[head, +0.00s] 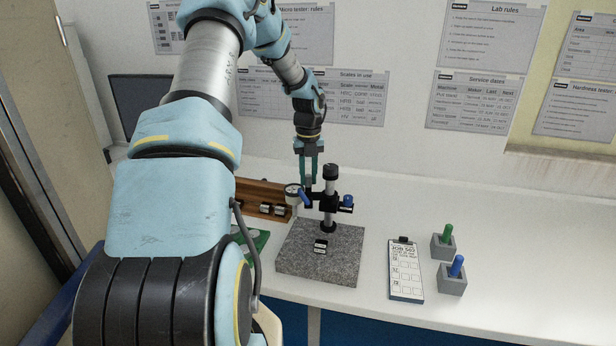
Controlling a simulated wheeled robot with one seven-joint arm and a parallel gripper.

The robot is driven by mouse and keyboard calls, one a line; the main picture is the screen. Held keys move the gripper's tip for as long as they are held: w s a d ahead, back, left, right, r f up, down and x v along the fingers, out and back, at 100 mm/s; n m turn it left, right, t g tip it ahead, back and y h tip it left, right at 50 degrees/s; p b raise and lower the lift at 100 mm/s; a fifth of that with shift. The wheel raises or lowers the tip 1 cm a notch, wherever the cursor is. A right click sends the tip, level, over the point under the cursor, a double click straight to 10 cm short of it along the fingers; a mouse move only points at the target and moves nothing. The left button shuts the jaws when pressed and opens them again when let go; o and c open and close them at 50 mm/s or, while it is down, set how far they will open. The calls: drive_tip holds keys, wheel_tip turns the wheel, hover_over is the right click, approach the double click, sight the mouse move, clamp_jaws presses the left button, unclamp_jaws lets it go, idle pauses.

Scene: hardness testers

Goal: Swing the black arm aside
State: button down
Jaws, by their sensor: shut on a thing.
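The black arm (318,196) is a short crossbar on an upright black column (330,216). The column stands on a speckled grey stone base (340,259). A round dial (292,189) and a blue handle (305,199) are at the arm's left end. A blue knob (347,202) is on the right side. My gripper (308,184) points down with its teal fingers at the arm's left part, shut on the black arm. The exact contact is small and partly hidden.
A small black-and-white block (320,246) sits on the base. A wooden rack (258,190) is behind left, and a green mat (258,240) is partly behind my arm. A clipboard (405,270) and grey holders with a green (447,234) and blue peg (456,267) are right.

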drive_tip(key=c, duration=0.7)
unclamp_jaws()
drive_tip(key=shift+r, duration=0.1)
wheel_tip(320, 180, up, 11)
drive_tip(key=b, duration=0.3)
drive_tip(key=shift+d, duration=0.1)
drive_tip(key=s+a+f+n, duration=0.1)
drive_tip(key=s+a+n, duration=0.2)
drive_tip(key=s+n, duration=0.6)
drive_tip(key=s+a+f+n+t, duration=0.1)
drive_tip(key=s+a+n, duration=0.3)
drive_tip(key=s+n, duration=0.5)
drive_tip(key=s+a+f+n, duration=0.2)
drive_tip(key=s+a+n, duration=0.2)
drive_tip(key=s+n, duration=0.5)
drive_tip(key=shift+a+f+n+t, duration=0.1)
drive_tip(key=shift+n+t, duration=0.05)
drive_tip(key=shift+n, duration=1.45)
drive_tip(key=shift+a+f+n+t, duration=0.1)
drive_tip(key=shift+n+t, duration=0.05)
drive_tip(key=shift+n, duration=1.45)
